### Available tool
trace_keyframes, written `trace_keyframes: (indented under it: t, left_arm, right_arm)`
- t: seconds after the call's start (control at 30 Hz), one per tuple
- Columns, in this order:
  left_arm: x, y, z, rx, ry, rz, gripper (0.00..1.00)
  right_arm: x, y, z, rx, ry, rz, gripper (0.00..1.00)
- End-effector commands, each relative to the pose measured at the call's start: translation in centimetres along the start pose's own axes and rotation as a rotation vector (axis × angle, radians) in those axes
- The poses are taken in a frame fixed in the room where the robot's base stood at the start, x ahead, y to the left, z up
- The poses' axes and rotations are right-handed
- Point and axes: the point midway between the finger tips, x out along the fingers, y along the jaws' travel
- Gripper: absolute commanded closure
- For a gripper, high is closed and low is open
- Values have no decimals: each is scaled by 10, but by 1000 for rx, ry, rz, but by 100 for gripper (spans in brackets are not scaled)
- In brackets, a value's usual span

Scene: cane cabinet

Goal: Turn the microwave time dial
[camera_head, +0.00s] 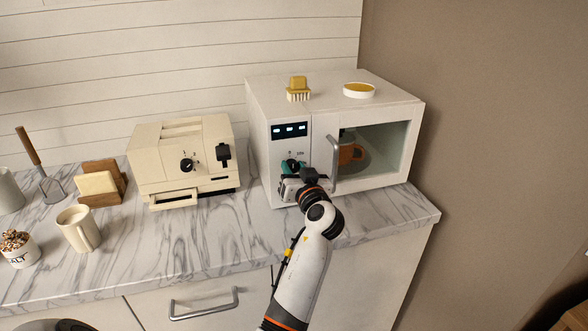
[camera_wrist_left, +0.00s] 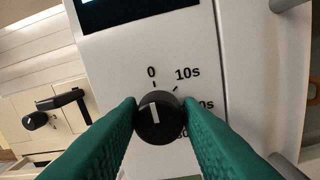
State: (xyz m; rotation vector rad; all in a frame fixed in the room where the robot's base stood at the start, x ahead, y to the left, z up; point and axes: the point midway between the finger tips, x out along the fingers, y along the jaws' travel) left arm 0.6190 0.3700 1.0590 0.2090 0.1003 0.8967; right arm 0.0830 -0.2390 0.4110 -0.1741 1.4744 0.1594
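The white microwave (camera_head: 262,105) stands at the right of the counter, with its door on the right and a lit display at the upper left. Its black time dial (camera_wrist_left: 158,122) is below the display, with the marks 0 and 10s above it; lower marks are partly hidden by a finger. The dial's white line points nearly up, towards 0. My left gripper (camera_head: 291,168) is at the front panel. In the left wrist view its teal fingers (camera_wrist_left: 160,112) are on both sides of the dial and appear to touch it. My right gripper is not in view.
The door handle (camera_head: 333,165) is just right of my gripper. A cream toaster (camera_head: 170,160) stands to the left. A brush (camera_head: 298,90) and a yellow-topped dish (camera_head: 359,90) sit on the microwave. A mug (camera_head: 78,229) is at the left; the front counter middle is clear.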

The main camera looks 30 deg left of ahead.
Motion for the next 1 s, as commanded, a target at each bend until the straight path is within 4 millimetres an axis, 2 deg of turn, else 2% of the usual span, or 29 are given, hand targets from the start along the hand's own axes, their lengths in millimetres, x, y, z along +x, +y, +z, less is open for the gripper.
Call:
trace_keyframes:
  t: [0.03,0.13,0.57,1.0]
  left_arm:
    - [0,0,0,0,0,0,76]
    - [0,0,0,0,0,0,93]
    - [0,0,0,97,-4,1,93]
    - [0,0,0,466,-18,5,93]
  right_arm:
    - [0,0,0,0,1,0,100]
    - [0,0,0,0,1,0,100]
    - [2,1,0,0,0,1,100]
    - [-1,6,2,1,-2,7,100]
